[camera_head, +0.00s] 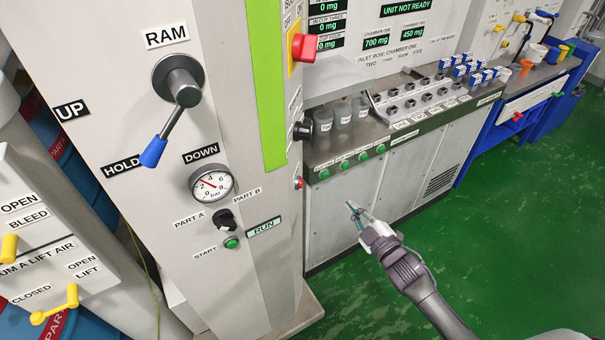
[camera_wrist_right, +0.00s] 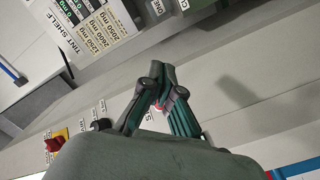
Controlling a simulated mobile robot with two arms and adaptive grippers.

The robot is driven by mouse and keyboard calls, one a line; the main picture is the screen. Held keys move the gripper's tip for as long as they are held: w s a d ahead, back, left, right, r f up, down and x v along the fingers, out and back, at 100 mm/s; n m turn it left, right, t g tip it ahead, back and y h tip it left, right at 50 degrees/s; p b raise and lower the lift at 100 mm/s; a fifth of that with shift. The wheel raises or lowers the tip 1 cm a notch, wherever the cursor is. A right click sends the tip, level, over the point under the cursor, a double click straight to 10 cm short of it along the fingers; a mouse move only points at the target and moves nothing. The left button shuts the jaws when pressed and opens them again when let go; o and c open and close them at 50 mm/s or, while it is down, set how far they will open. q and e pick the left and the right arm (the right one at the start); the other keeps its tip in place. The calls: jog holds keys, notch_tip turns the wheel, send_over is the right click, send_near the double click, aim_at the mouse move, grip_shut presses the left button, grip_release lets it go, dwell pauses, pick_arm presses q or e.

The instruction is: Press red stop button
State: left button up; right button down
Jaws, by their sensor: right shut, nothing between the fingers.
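A small red button (camera_head: 299,183) sits on the narrow right side face of the grey column, below a black knob (camera_head: 302,131); its label is too small to read. My right gripper (camera_head: 352,207) is shut and empty, to the right of the button and a little lower in the head view, with a visible gap in the picture. In the right wrist view the closed fingertips (camera_wrist_right: 158,88) lie over the panel, and a bit of red (camera_wrist_right: 160,105) shows behind them, beside a mostly hidden label. I cannot tell whether they touch. My left gripper is not in view.
A larger red knob on a yellow plate (camera_head: 303,47) is higher on the same face. A green start button (camera_head: 231,242) and a RUN sign (camera_head: 264,227) are on the front. A bench (camera_head: 345,207) with bottles and dispensers stands behind. Green floor is free at right.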

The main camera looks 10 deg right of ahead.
aim_at(301, 183)
jog(key=shift+n+t+y, duration=0.4)
jog(key=shift+n+y, duration=0.1)
jog(key=r, duration=0.3)
jog(key=a+r, duration=0.1)
jog(key=r, duration=0.1)
jog(key=shift+w, duration=0.3)
jog(key=shift+f, duration=0.1)
jog(key=w+a+b, duration=0.1)
jog(key=w+a, duration=0.2)
jog(key=a, duration=0.4)
jog(key=shift+w+a, duration=0.4)
dwell(0.4)
jog(key=shift+w+a, duration=0.15)
jog(key=shift+a, duration=0.25)
